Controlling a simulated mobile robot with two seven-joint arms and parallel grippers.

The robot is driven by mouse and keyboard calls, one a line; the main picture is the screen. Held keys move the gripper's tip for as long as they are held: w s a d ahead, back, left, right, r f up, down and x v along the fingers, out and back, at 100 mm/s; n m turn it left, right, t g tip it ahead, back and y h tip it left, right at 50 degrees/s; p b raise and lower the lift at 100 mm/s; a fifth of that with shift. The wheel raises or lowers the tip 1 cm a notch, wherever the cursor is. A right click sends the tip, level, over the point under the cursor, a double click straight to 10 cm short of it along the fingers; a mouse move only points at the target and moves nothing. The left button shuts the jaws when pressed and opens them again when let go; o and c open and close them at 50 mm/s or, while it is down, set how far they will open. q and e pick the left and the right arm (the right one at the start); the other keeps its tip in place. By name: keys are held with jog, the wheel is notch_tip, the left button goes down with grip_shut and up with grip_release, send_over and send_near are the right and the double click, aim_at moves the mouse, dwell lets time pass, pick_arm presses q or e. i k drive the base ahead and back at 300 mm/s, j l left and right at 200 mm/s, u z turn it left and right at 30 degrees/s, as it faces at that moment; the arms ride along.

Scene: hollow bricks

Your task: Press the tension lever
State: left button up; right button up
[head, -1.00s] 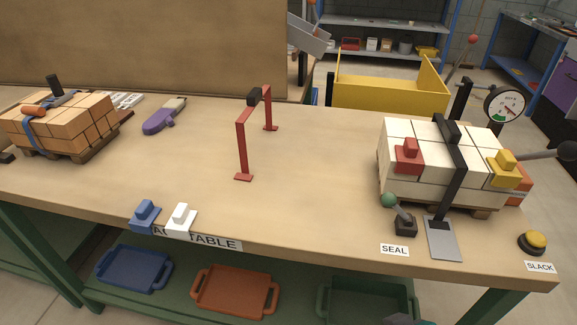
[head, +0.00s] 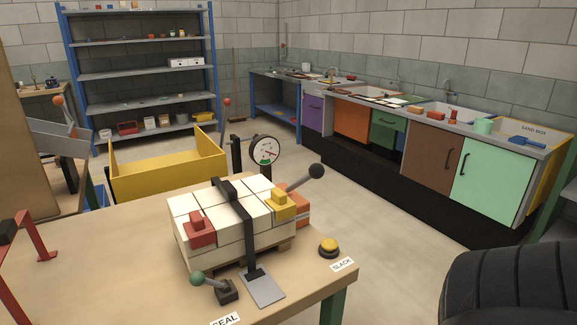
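The lever with a dark ball knob (head: 316,171) sticks up and to the right from behind the strapped stack of pale bricks (head: 205,240). Its base is hidden behind the stack and a yellow corner piece (head: 280,205). A round dial gauge (head: 265,150) with a red and green face stands behind the stack. A black strap (head: 238,222) runs over the bricks and down to a grey plate (head: 263,288). A second, short lever with a green knob (head: 197,279) stands near the SEAL label (head: 225,320). Neither of my grippers is in view.
A yellow button (head: 328,246) sits by the SLACK label (head: 342,264) near the table's right edge. A red frame (head: 42,240) stands at the left. A yellow open bin (head: 165,178) is behind the table. Open floor lies between the table and the cabinets (head: 430,160).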

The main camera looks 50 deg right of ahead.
aim_at(316, 171)
jog(key=z, duration=1.75)
jog(key=l+u, duration=0.1)
jog(key=u, duration=0.3)
jog(key=l+u, duration=0.15)
jog(key=u, duration=0.25)
jog(key=i+l+u, duration=0.1)
jog(key=u, duration=0.3)
jog(key=l+u, duration=0.15)
jog(key=u, duration=0.25)
jog(key=k+l+u, duration=0.2)
jog(key=l+u, duration=0.15)
jog(key=l, duration=0.25)
jog(key=k+l+u, duration=0.2)
jog(key=k+l, duration=0.1)
jog(key=l, duration=0.3)
jog(key=k+l, duration=0.1)
jog(key=l, duration=0.35)
jog(key=u, duration=0.05)
